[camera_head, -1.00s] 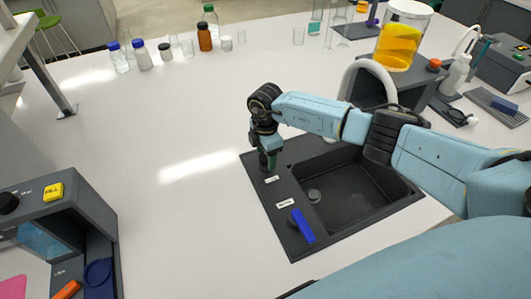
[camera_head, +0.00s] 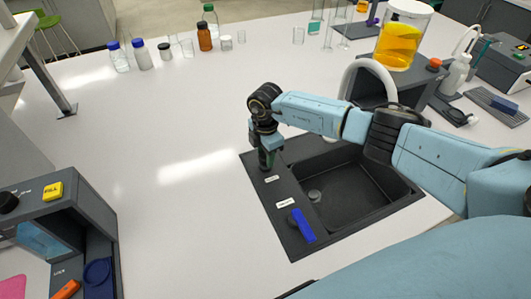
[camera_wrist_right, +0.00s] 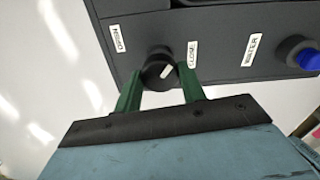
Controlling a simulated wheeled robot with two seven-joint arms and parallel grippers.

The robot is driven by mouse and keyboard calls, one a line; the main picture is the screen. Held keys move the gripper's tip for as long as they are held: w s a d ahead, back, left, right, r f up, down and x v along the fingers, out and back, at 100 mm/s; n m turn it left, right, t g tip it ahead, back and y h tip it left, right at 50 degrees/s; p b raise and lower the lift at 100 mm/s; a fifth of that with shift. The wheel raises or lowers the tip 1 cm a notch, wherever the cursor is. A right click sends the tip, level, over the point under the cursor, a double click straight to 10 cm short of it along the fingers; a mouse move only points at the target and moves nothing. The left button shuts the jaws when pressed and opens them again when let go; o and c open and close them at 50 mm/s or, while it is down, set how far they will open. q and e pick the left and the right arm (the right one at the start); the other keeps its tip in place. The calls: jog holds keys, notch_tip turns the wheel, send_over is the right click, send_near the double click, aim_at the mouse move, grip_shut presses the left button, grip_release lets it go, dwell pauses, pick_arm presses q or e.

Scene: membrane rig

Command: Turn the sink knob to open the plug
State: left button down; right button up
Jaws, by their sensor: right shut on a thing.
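The sink knob (camera_wrist_right: 160,70) is round and black with a white mark across its top, slanted in the right wrist view. It stands on the dark sink panel between an OPEN label (camera_wrist_right: 118,39) and a CLOSE label (camera_wrist_right: 192,54). My right gripper (camera_wrist_right: 160,88) has its green fingers on either side of the knob and is shut on it. In the head view my right gripper (camera_head: 267,160) points down at the sink's far left corner and hides the knob. The plug (camera_head: 314,195) is a small grey disc on the basin floor. My left gripper is not in view.
The black sink (camera_head: 345,215) is set in the white table. A blue-handled water knob (camera_head: 303,226) stands on the same panel, nearer the front. A curved white faucet (camera_head: 352,75) rises behind the basin. The table left of the sink is clear; bottles stand at the back.

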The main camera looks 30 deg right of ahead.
jog(key=n+b, duration=0.1)
jog(key=n, duration=0.3)
jog(key=n+b, duration=0.1)
jog(key=n, duration=0.3)
jog(key=shift+n, duration=0.3)
jog(key=n+b, duration=0.1)
jog(key=n, duration=0.2)
jog(key=shift+n+b, duration=0.3)
jog(key=n+b, duration=0.1)
jog(key=n, duration=0.3)
jog(key=shift+b, duration=0.3)
jog(key=shift+w+r+n, duration=0.1)
jog(key=shift+n, duration=0.2)
jog(key=o, duration=1)
notch_tip(320, 180, up, 13)
jog(key=shift+r+b, duration=0.15)
jog(key=shift+b, duration=0.3)
